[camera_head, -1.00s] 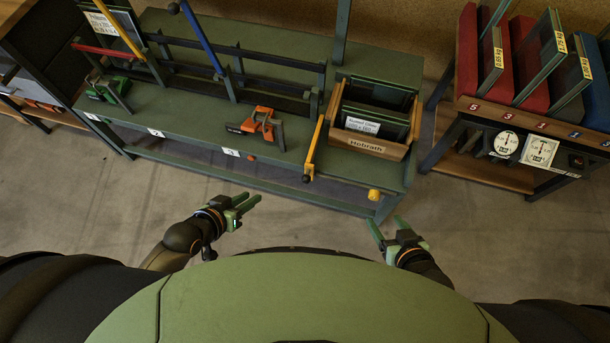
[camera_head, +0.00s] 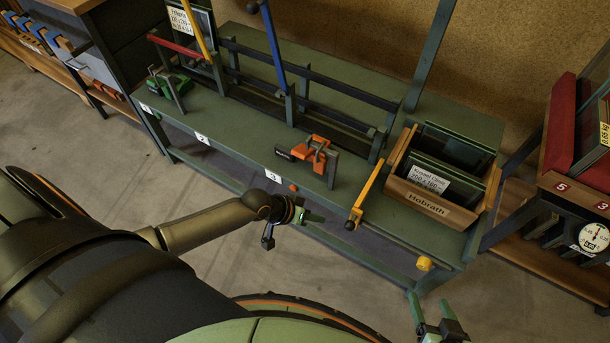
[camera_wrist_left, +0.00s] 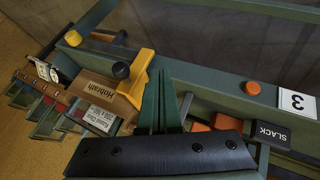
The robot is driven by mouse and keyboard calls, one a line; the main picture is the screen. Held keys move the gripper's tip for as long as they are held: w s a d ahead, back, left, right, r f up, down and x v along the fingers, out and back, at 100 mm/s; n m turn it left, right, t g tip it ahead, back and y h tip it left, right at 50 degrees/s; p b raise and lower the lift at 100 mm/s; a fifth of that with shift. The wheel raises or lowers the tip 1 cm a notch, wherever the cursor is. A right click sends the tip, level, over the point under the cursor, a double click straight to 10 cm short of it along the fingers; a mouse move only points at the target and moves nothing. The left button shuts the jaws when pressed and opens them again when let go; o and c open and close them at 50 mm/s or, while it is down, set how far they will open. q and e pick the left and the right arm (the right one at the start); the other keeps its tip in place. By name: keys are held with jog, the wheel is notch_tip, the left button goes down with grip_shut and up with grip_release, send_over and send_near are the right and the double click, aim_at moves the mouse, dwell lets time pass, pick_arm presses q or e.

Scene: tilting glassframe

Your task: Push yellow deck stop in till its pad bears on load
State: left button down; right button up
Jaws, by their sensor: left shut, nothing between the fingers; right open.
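A yellow bar (camera_head: 366,195) with a dark knob stands at the bench's front edge, left of a wooden crate (camera_head: 435,208) marked Hobrath that holds glass panes. A yellow knob (camera_head: 424,263) sits on the bench front below the crate. I cannot tell for sure which is the deck stop; no pad can be made out. My left gripper (camera_head: 310,217) is shut and empty, in front of the bench and left of the bar. In the left wrist view its fingers (camera_wrist_left: 161,98) appear beside the yellow bar (camera_wrist_left: 136,78). My right gripper (camera_head: 432,315) is open and empty, below the yellow knob.
The green bench (camera_head: 240,125) carries an orange clamp (camera_head: 315,152), a green clamp (camera_head: 166,85) and a blue lever (camera_head: 273,45). An orange button (camera_head: 294,187) is on its front edge. A rack (camera_head: 560,185) stands at right. The floor before the bench is open.

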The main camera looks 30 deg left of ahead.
pick_arm(q)
jog(key=d, duration=0.1)
jog(key=w+d, duration=0.1)
jog(key=d, duration=0.2)
jog(key=shift+w+d+f, duration=0.2)
jog(key=shift+d+f, duration=0.05)
pick_arm(e)
jog(key=shift+s+d+f, duration=0.2)
jog(key=shift+s+f, duration=0.05)
jog(key=shift+f, duration=0.05)
jog(key=shift+a, duration=0.1)
